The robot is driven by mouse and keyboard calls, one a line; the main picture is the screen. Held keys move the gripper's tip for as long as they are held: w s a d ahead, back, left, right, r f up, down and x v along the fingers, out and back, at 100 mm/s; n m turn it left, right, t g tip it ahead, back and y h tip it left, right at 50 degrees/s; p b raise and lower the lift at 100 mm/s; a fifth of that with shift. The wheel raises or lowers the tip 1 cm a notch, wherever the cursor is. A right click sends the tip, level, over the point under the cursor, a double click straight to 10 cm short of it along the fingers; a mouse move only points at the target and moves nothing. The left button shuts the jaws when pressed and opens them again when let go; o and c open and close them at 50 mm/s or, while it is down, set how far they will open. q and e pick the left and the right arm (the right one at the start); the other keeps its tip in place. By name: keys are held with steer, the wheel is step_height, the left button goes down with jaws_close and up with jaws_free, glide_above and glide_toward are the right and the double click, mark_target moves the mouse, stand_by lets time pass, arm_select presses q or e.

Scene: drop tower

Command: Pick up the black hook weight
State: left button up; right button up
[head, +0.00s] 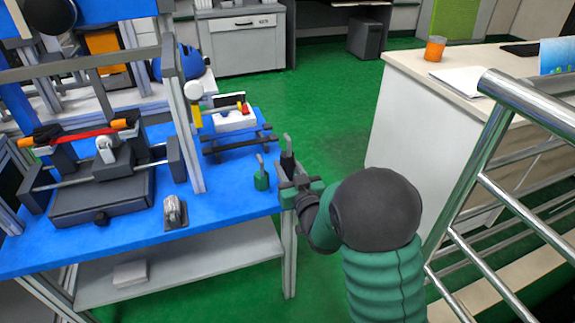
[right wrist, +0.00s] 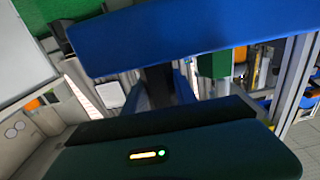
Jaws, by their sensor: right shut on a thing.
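The black hook weight (head: 287,161) stands upright at the right end of the blue table, its grey hook on top. My right gripper (head: 291,180) is shut on it, just off the table's right edge. In the right wrist view the dark weight (right wrist: 158,84) shows between the fingers, partly hidden by the gripper body. A green hook weight (head: 261,180) stands on the table just left of the gripper; it also shows in the right wrist view (right wrist: 213,65). My left gripper is not in view.
The blue table (head: 130,243) also bears a silver weight (head: 174,213), a dark rig with rails (head: 100,190) and a small black stand (head: 240,142). A metal railing (head: 500,130) and a white counter (head: 415,130) stand at right. Green floor lies between.

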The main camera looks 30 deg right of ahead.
steer(key=shift+d+f, duration=0.1)
steer(key=shift+c, duration=1.1)
jaws_close()
steer(key=shift+f, duration=0.1)
